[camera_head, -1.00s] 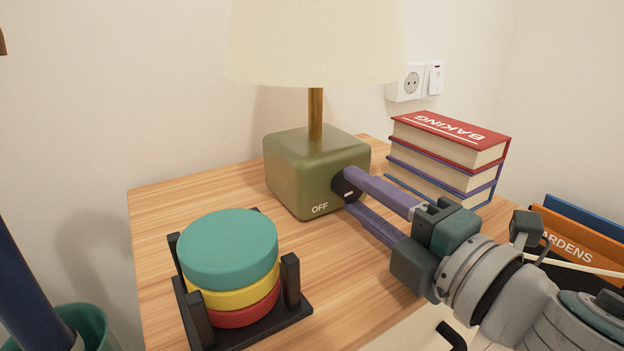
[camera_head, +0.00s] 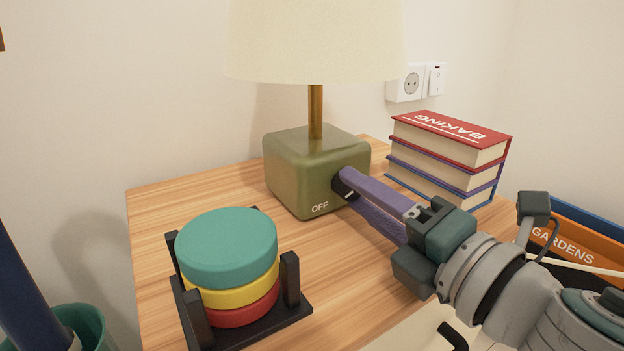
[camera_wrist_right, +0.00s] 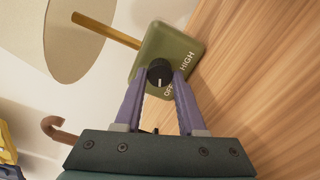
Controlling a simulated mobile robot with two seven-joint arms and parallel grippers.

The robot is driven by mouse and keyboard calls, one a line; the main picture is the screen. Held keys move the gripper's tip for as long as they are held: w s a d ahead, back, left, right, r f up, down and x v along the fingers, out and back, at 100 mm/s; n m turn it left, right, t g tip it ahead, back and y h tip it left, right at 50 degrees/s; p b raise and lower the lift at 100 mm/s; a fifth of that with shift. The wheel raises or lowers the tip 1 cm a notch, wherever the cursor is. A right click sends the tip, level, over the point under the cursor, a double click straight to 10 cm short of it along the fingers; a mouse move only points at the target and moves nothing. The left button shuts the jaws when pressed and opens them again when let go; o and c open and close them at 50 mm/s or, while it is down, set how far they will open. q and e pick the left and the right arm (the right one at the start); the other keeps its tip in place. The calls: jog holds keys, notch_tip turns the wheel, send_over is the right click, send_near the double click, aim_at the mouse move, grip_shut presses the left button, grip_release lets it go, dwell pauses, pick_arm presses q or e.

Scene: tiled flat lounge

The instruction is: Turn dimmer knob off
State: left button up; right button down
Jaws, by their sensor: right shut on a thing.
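The lamp has a green block base (camera_head: 298,180), a brass stem and a cream shade (camera_head: 315,40). The black dimmer knob (camera_head: 341,188) sits on the base's front face, to the right of the word OFF. My right gripper (camera_head: 348,186) is shut on the knob, one purple finger on each side. In the right wrist view the knob (camera_wrist_right: 160,74) shows between the fingertips, with a white mark on it. The words OFF and HIGH show beside it; the mark points near OFF. My left gripper is not in view.
A stack of coasters (camera_head: 227,250) in teal, yellow and red stands in a black holder at the front left. Several books (camera_head: 450,150) are stacked at the right, behind my right arm. A wall socket (camera_head: 410,83) is above them. The wooden tabletop (camera_head: 160,215) is clear at the left.

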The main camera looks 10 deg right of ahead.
jog(key=c, duration=0.5)
grip_release()
jog(key=p+v, duration=0.1)
jog(key=v, duration=0.9)
jog(key=shift+p, duration=0.3)
